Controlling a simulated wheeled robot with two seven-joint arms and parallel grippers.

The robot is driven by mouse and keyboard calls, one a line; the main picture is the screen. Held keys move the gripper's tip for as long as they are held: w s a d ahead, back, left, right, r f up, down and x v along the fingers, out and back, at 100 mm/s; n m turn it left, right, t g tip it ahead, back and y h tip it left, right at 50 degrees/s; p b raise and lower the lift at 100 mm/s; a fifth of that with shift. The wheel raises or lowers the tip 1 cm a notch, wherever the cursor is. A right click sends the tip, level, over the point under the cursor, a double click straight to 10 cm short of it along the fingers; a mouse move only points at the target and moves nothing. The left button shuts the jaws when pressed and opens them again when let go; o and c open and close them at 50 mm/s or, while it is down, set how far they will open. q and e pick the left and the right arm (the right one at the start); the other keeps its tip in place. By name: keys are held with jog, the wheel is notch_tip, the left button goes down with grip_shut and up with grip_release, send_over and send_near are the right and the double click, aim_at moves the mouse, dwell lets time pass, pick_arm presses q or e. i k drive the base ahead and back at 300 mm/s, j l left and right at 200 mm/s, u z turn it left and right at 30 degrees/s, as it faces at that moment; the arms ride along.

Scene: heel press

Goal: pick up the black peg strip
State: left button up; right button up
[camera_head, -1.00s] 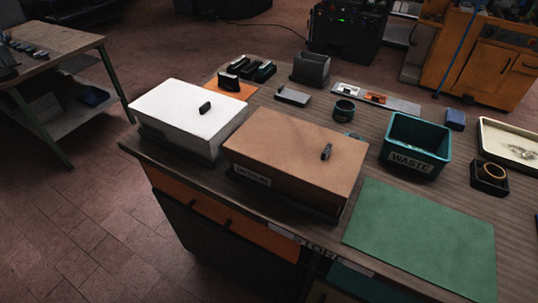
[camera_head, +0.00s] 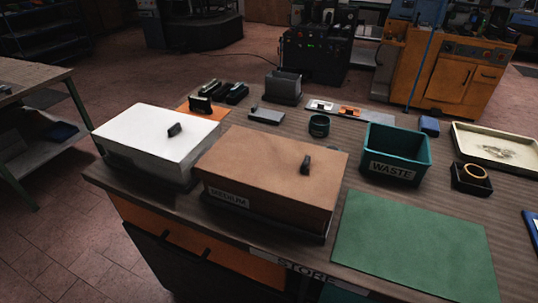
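Several dark blocks (camera_head: 202,104) stand in a group around an orange mat (camera_head: 184,108) at the back left of the workbench. They look black with lighter tops. A small grey bar-like piece (camera_head: 266,117) lies to their right. I cannot tell for sure which of these, if any, is the black peg strip. Neither of my grippers is in view.
A white-lidded box (camera_head: 150,130) and a brown-lidded box (camera_head: 265,165) marked MEDIUM stand at the bench's front left. A teal WASTE bin (camera_head: 396,155), a green mat (camera_head: 410,245), a dark grey holder (camera_head: 283,87) and a cream tray (camera_head: 500,145) share the bench.

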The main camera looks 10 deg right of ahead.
aim_at(201, 104)
jog(key=i+j+u, duration=0.25)
jog(key=j, duration=0.25)
jog(key=i+j+u, duration=0.3)
jog(key=j, duration=0.2)
jog(key=i+j+u, duration=0.25)
jog(key=j, duration=0.25)
jog(key=i+j+u, duration=0.4)
jog(key=i, duration=0.3)
jog(key=i+j+u, duration=0.1)
jog(key=i+j, duration=0.2)
jog(key=i+j+u, duration=0.1)
jog(key=i, duration=0.4)
jog(key=i+l+z, duration=0.2)
jog(key=z, duration=0.25)
jog(key=i+z, duration=0.8)
jog(key=z, duration=0.15)
jog(key=i+j+z, duration=0.25)
jog(key=z, duration=0.2)
jog(key=i, duration=0.05)
